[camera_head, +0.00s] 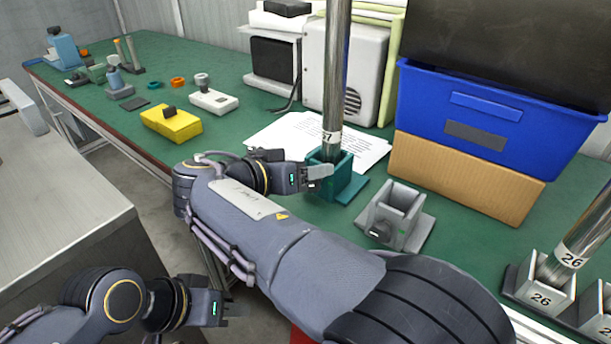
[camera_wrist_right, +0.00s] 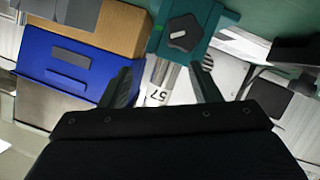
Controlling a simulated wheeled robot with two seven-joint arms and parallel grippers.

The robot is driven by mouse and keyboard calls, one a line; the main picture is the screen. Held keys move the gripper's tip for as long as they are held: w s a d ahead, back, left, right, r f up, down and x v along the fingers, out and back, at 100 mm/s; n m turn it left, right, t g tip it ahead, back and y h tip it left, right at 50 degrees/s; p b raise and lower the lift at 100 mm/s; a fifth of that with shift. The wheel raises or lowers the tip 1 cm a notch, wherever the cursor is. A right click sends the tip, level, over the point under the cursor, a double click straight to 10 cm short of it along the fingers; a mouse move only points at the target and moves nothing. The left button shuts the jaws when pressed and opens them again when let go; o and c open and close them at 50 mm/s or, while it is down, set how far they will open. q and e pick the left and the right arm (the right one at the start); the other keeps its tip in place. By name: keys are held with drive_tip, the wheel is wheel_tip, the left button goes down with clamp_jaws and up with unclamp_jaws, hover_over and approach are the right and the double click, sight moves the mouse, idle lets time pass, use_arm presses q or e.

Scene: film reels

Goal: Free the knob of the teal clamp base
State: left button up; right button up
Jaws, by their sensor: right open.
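The teal clamp base (camera_head: 347,187) stands on the green table, with a steel pole (camera_head: 337,75) marked 57 upright in it. Its dark knob (camera_wrist_right: 184,33) shows in the right wrist view, on the face of the teal base (camera_wrist_right: 215,20). In the head view I cannot make out the knob; my gripper covers part of that side. My right gripper (camera_head: 320,176) is at the left side of the base. In the wrist view its fingers (camera_wrist_right: 164,80) are apart, with the knob beyond their tips and nothing held. My left gripper (camera_head: 225,308) hangs low at bottom left, away from the base.
A grey clamp base (camera_head: 407,205) with a dark knob stands right of the teal one. A blue bin (camera_head: 490,115) on a cardboard box (camera_head: 460,172) is behind. Papers (camera_head: 290,140) lie behind the teal base. A yellow block (camera_head: 172,124) sits left. More bases marked 26 (camera_head: 540,297) stand far right.

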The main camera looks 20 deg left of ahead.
drive_tip(key=s+d+r+p, duration=0.1)
drive_tip(key=s+d+r, duration=0.2)
drive_tip(key=s+r, duration=0.5)
drive_tip(key=s, duration=0.4)
drive_tip(key=shift+d+p, duration=0.2)
drive_tip(key=shift+p, duration=0.2)
